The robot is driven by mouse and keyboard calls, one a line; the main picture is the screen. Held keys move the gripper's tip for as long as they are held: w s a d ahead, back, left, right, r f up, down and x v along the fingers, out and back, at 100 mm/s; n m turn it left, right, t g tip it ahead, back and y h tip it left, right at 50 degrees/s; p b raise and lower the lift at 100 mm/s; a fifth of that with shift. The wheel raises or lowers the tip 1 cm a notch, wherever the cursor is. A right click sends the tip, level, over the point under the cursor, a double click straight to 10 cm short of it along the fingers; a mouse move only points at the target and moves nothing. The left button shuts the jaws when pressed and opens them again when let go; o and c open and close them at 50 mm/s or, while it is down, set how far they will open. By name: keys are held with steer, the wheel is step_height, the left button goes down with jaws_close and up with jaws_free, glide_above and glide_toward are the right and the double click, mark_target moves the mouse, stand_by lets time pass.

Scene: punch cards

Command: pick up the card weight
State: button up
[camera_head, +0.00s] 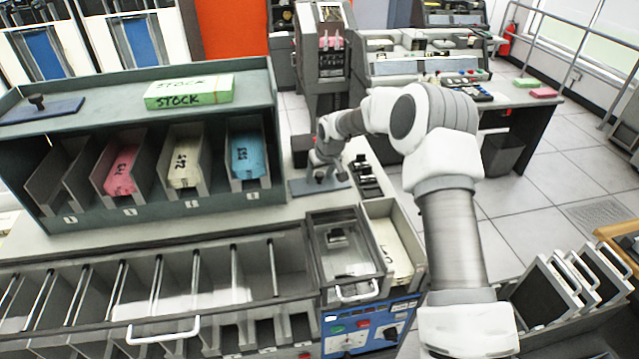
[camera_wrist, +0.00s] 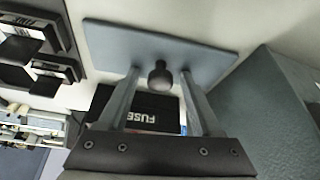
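The card weight is a flat blue-grey plate (camera_wrist: 205,55) with a dark round knob, seen in the wrist view; in the head view its plate (camera_head: 298,187) lies flat on the counter, right of the stock shelf. My gripper (camera_wrist: 160,71) is open, with one finger on each side of the knob. A gap shows between the knob and each finger. In the head view my gripper (camera_head: 325,176) points down over the plate and hides the knob.
The stock shelf (camera_head: 150,215) stands close on the left. A black box marked FUSE (camera_wrist: 150,112) is near my fingers. Black trays (camera_head: 368,178) lie just right of the plate. A similar knobbed plate (camera_head: 45,112) lies on top of the shelf.

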jaws_close()
steer(key=shift+r, duration=0.1)
stand_by(1.1)
